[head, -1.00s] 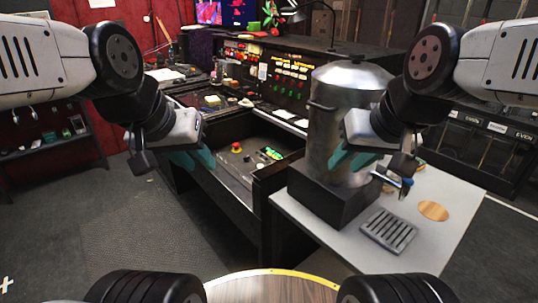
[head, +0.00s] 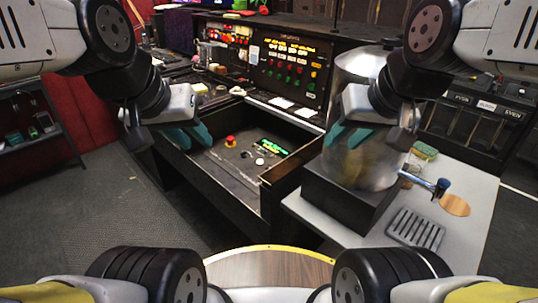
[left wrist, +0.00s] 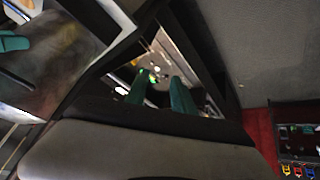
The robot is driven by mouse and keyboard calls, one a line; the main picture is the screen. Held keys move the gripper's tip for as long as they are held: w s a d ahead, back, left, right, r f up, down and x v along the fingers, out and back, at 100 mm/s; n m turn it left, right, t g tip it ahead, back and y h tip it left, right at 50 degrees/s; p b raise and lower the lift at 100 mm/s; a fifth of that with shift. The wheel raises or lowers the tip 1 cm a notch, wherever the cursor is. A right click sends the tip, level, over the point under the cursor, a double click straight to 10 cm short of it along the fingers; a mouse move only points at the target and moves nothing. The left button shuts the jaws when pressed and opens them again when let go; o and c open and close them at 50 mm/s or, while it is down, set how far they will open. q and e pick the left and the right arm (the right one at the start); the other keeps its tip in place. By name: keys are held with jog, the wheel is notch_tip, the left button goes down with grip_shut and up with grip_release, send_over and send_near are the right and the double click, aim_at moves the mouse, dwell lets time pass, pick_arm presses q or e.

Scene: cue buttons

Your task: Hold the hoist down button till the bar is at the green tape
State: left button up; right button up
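A low recessed desk panel (head: 235,175) in the dark console holds a red mushroom button (head: 231,141), a pale round knob (head: 260,162) and a green-lit strip (head: 272,147). An upright panel (head: 290,68) behind carries rows of red, green and amber buttons. I cannot tell which is hoist down; no bar or green tape can be made out. My left gripper (head: 191,135) is open and empty, seen in front of the desk panel's left part. Its parted fingers (left wrist: 160,95) show in the left wrist view. My right gripper (head: 347,135) is open and empty, in front of the metal urn.
The steel urn (head: 362,175) stands on a black base on a grey table (head: 465,235) at the right. Open floor (head: 90,210) lies at the left.

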dwell(0.3)
pick_arm(q)
grip_shut()
dwell(1.6)
